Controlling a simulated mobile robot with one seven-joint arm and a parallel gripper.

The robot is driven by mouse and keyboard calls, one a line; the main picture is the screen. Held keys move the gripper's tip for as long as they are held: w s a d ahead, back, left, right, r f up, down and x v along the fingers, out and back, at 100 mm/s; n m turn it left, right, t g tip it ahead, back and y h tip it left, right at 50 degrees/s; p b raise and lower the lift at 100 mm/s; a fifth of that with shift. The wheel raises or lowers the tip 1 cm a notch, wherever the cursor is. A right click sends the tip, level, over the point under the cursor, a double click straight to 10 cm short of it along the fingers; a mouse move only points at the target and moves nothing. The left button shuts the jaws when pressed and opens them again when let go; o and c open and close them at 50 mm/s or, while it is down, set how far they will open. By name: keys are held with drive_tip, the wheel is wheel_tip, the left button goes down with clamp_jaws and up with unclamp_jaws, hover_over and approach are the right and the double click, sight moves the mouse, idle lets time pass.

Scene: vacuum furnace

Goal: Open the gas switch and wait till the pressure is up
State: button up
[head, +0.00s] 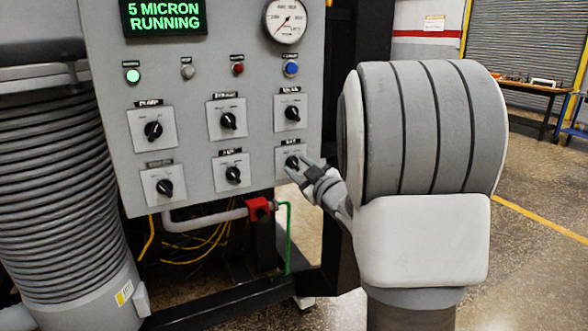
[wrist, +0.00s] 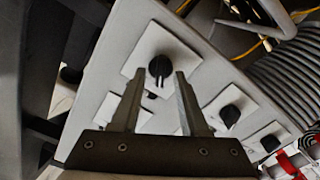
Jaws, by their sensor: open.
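The gas switch is the lower right black rotary knob (head: 292,162) on a white plate, under a small label that I can barely read. My gripper (head: 301,172) is open at this knob, reaching in from the right. In the wrist view the knob (wrist: 160,68) shows between the two fingertips, its bar pointing roughly along the fingers. I cannot tell whether the fingers touch it. The pressure gauge (head: 286,21) is at the top right of the panel, its thin needle pointing to the lower left. The green display (head: 164,16) reads "5 MICRON RUNNING".
The grey panel (head: 203,70) carries several other knobs and a row of lamps, with the green lamp (head: 133,76) lit. A red valve (head: 259,208) and green tube (head: 288,238) sit below the panel. A ribbed grey column (head: 48,165) stands left.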

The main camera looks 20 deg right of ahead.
drive_tip(key=shift+w, duration=0.2)
clamp_jaws()
drive_tip(key=shift+m, duration=0.3)
drive_tip(key=m+p, duration=0.1)
drive_tip(key=m, duration=0.4)
drive_tip(key=shift+d+r+m, duration=0.1)
drive_tip(key=shift+m, duration=0.2)
drive_tip(key=m+p, duration=0.2)
drive_tip(key=m, duration=0.3)
drive_tip(key=shift+m+p, duration=0.3)
idle(0.4)
